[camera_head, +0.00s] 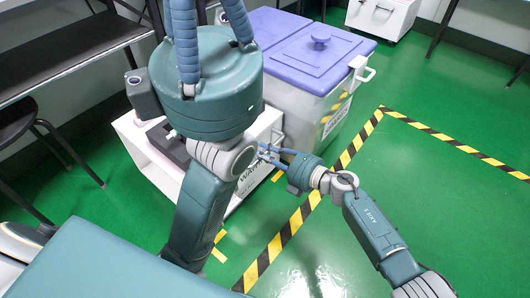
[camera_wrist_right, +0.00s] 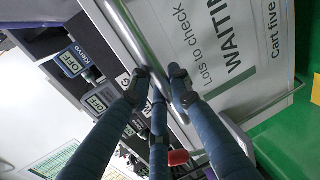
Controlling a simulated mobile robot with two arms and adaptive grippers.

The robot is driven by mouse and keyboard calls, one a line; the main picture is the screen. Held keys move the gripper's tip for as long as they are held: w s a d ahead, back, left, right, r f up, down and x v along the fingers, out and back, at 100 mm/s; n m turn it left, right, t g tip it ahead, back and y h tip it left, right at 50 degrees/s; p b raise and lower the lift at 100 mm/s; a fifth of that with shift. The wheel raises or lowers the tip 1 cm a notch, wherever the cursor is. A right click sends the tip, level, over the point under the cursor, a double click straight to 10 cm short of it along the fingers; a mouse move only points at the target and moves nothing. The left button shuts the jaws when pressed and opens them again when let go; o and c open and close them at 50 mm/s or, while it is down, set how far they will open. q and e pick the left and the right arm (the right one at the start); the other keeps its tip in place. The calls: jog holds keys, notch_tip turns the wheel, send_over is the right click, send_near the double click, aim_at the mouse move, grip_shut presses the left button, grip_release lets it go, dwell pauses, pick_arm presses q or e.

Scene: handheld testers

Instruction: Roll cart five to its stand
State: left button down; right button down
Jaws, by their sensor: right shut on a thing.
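Cart five is a low white cart (camera_head: 139,154) in the head view, partly hidden behind my left gripper. Its side panel (camera_wrist_right: 238,40) reads "Lots to check", "WAITING" and "Cart five" in the right wrist view. My right gripper (camera_head: 264,152) is at the cart's right end, with its blue fingers shut on the silver bar handle (camera_wrist_right: 138,45). My left gripper (camera_head: 212,15) is close to the head camera, its blue fingers pointing up and their tips cut off by the picture edge. Black-and-yellow tape (camera_head: 283,236) marks the green floor beside the cart.
A pale bin with purple lids (camera_head: 318,62) stands just behind the cart. Dark tables (camera_head: 70,50) and a stool (camera_head: 18,118) are at the left. A white unit (camera_head: 383,16) stands at the back. The green floor (camera_head: 440,190) at the right is clear. Handheld testers (camera_wrist_right: 72,62) sit on the cart.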

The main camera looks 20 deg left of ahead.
jog(key=c, duration=2)
grip_release()
jog(key=shift+a+r, duration=0.1)
jog(key=shift+a, duration=0.15)
jog(key=o, duration=0.4)
jog(key=shift+a, duration=0.15)
jog(key=shift+d, duration=0.45)
jog(key=v, duration=1.1)
jog(key=shift+s+d, duration=0.1)
jog(key=shift+s, duration=0.05)
